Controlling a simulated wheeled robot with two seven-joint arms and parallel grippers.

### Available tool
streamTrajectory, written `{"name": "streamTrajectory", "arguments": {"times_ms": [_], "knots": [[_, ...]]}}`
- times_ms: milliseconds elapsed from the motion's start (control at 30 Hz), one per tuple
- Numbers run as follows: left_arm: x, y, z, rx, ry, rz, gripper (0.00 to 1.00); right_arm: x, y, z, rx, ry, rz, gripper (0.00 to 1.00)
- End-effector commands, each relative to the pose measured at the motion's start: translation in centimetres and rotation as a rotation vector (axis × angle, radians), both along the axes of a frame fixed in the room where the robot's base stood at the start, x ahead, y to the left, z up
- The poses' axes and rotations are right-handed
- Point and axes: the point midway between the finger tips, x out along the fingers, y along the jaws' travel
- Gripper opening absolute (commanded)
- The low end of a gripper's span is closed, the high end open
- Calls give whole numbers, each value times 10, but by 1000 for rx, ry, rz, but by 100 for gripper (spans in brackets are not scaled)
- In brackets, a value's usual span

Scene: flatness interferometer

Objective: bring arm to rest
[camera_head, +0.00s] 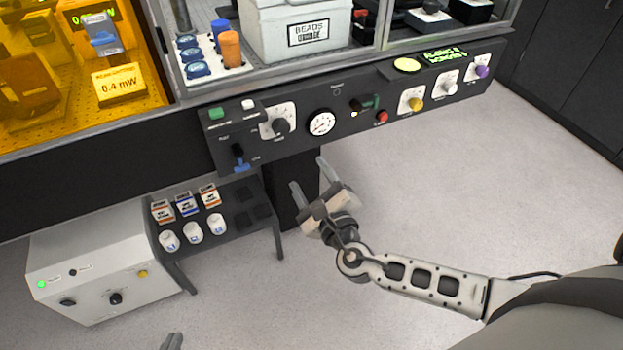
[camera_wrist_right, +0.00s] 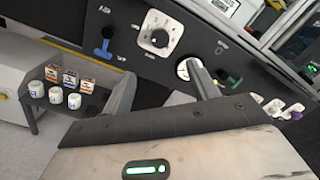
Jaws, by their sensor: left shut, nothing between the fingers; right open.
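My right gripper (camera_head: 308,173) is in the middle of the head view, in front of and below the dark control panel (camera_head: 345,135). Its two fingers are spread and empty, pointing up towards the panel. In the right wrist view its fingers (camera_wrist_right: 163,85) stand apart, with the panel's knobs behind them. Contact with the panel is not visible. Only the tip of my left gripper (camera_head: 172,341) shows at the bottom edge of the head view; it is shut with nothing visible in it. The left arm is out of view.
The panel carries a round gauge (camera_head: 321,123), a blue lever (camera_head: 240,165) and several knobs. A low dark rack (camera_head: 240,190) holds small boxes and white jars, beside a white instrument box (camera_head: 95,262). An orange enclosure (camera_head: 130,85) is upper left. Floor (camera_head: 450,190) at right is clear.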

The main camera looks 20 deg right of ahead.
Motion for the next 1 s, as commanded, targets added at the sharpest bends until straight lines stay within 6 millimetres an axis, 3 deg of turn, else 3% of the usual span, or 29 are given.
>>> {"name": "streamTrajectory", "arguments": {"times_ms": [467, 567, 667, 767, 900, 1000], "knots": [[1, 0, 2, -3, -3, 1, 0, 0, 0, 0, 1, 0, 0, 60], [1, 0, 2, -3, -4, 1, 0, -4, 1, -5, 76, 27, -9, 60], [2, 0, 2, -3, -4, 1, 0, -17, 2, -23, 362, 124, -51, 60], [2, -1, 2, -3, -5, 1, 0, -43, 7, -52, 879, 268, -162, 60], [2, -1, 2, -3, -6, 1, 0, -93, 22, -86, 1778, 412, -448, 60], [2, -1, 2, -3, -6, 1, 0, -125, 31, -96, 2385, 409, -703, 60]]}}
